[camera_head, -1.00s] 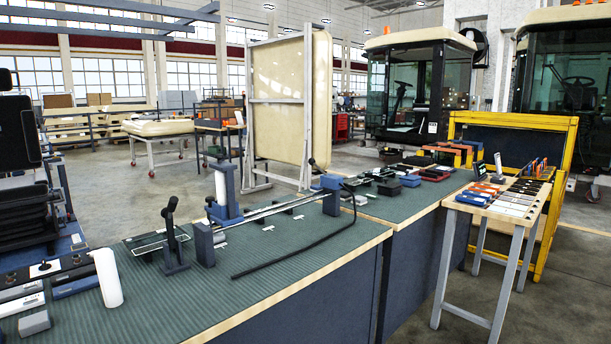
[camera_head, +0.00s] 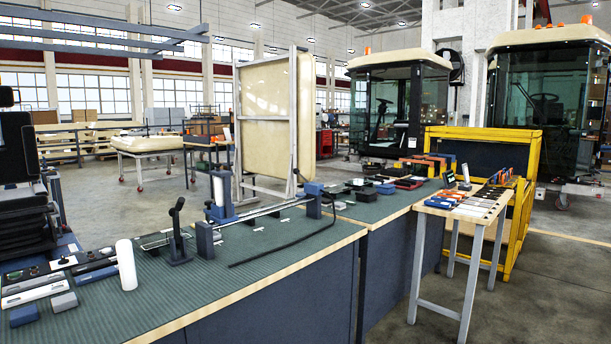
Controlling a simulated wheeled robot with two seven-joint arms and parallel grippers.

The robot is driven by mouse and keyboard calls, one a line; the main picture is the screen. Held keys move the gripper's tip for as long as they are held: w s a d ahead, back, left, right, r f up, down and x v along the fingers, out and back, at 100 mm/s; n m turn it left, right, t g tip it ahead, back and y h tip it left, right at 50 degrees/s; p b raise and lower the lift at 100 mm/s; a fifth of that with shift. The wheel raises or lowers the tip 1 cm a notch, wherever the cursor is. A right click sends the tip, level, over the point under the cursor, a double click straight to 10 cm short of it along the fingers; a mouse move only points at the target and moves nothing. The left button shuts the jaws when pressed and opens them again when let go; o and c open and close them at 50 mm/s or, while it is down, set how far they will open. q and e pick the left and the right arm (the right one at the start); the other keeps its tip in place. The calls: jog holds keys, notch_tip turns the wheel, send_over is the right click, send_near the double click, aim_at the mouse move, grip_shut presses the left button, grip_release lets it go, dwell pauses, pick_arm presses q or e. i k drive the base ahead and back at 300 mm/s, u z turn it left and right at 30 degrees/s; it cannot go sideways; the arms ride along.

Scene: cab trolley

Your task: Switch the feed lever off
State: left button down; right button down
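On the green-topped workbench (camera_head: 300,240), a black upright lever (camera_head: 177,225) with a knob stands on a small black base, left of a long fixture with blue end blocks and metal rods (camera_head: 255,215). Neither of my grippers is in view.
A white cylinder (camera_head: 126,265) and small blocks stand at the bench's near left. A black hose (camera_head: 290,245) lies across its middle. A small wooden-topped table (camera_head: 440,212) with parts stands at the right, before a yellow frame (camera_head: 515,225). Open floor (camera_head: 550,270) lies at the far right.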

aim_at(296, 171)
jog(key=z, duration=0.9)
jog(key=i, duration=1.9)
jog(key=u, duration=0.4)
